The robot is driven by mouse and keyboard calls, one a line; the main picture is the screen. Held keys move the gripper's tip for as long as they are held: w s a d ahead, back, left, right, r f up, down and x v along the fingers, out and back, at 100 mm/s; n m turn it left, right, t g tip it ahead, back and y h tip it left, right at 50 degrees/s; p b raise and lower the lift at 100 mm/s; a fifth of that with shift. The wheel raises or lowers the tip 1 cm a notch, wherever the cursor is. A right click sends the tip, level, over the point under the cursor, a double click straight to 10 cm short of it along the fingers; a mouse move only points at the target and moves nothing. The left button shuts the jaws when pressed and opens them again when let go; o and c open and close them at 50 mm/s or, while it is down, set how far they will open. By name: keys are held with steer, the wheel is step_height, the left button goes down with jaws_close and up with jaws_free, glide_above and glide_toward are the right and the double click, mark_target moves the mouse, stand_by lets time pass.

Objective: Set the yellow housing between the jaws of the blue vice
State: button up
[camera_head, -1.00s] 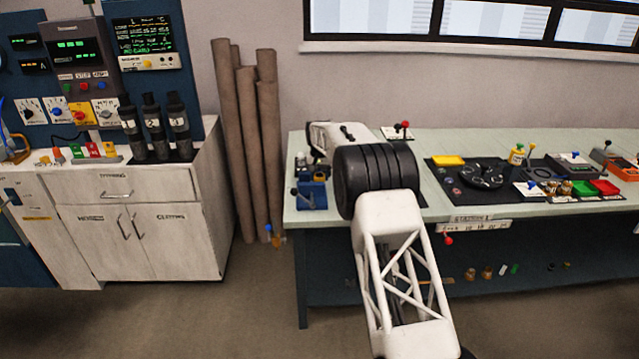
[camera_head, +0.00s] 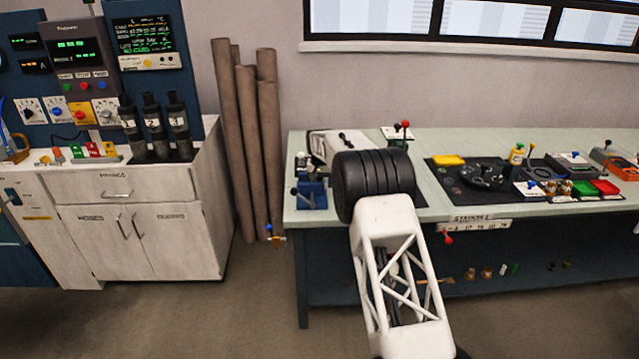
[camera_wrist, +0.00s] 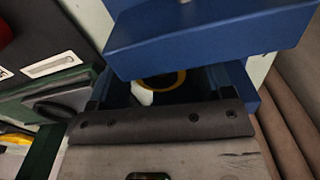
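The blue vice (camera_head: 312,193) stands at the left end of the bench. In the wrist view the vice (camera_wrist: 210,38) fills the upper middle, close ahead of my gripper (camera_wrist: 164,92). A yellow ring-shaped edge (camera_wrist: 178,78), probably the yellow housing, shows around a dark hollow beside the blue vice body. Most of it is hidden by the vice and by my gripper's dark front plate. I cannot tell whether it sits between the jaws or is held. My fingertips are too dark and covered to read. In the head view my arm hides the gripper.
A black panel with a yellow tray (camera_head: 448,160), a yellow bottle (camera_head: 517,154) and other small parts lies right of my arm. A red-knobbed lever (camera_head: 404,130) stands at the bench's back. Brown tubes (camera_head: 268,150) lean on the wall left of the bench.

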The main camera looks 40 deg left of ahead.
steer(key=shift+r, duration=0.1)
stand_by(0.3)
step_height(320, 180, up, 12)
stand_by(0.7)
stand_by(0.5)
stand_by(0.4)
